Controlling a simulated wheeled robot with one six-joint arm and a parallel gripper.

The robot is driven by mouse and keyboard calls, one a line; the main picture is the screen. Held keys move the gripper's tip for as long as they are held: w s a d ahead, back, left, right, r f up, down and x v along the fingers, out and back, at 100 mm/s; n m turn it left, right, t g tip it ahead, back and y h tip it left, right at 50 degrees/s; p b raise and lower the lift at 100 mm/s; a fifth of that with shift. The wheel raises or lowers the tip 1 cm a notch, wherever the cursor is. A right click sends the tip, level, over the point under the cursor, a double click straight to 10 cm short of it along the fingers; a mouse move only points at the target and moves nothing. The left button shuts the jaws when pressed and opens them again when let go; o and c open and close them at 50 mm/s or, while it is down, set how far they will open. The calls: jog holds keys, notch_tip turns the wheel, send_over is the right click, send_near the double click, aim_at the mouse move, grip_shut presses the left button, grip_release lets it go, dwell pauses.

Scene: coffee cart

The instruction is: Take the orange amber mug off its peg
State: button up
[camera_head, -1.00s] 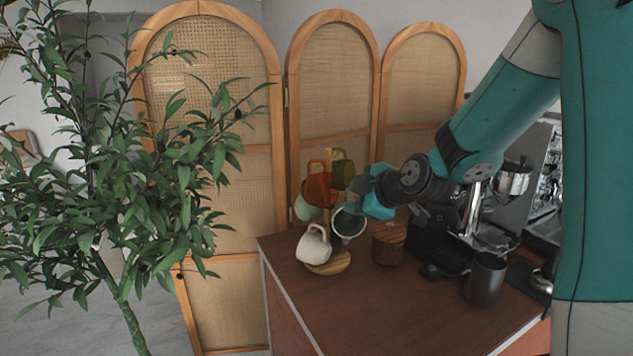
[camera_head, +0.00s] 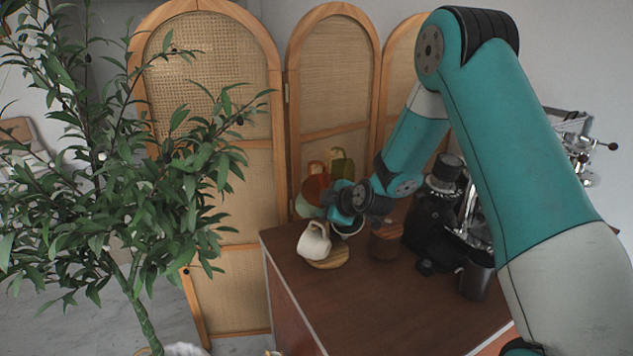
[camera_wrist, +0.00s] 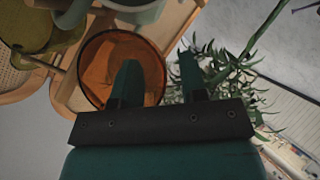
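The orange amber mug (camera_head: 314,188) hangs on a mug tree with a round wooden base (camera_head: 332,257). In the wrist view the orange mug (camera_wrist: 98,72) turns its open mouth toward the camera. My gripper (camera_wrist: 158,72) is open. Its left finger overlaps the mug's mouth and its right finger is outside the rim, so the rim's right side lies between them in the picture. I cannot tell how deep the left finger reaches. In the head view my gripper (camera_head: 328,206) is at the mug tree, partly covering the mugs. The mug's handle and peg are not clear.
A white mug (camera_head: 314,241) hangs low in front, and a green mug (camera_head: 342,166) hangs behind the orange one. A wooden canister (camera_head: 386,242) and a dark grinder (camera_head: 432,225) stand to the right. A leafy plant (camera_head: 130,190) fills the left; a cane screen (camera_head: 335,90) stands behind.

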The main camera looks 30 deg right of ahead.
jog(key=shift+c, duration=0.4)
grip_shut()
jog(key=shift+w+r, duration=0.1)
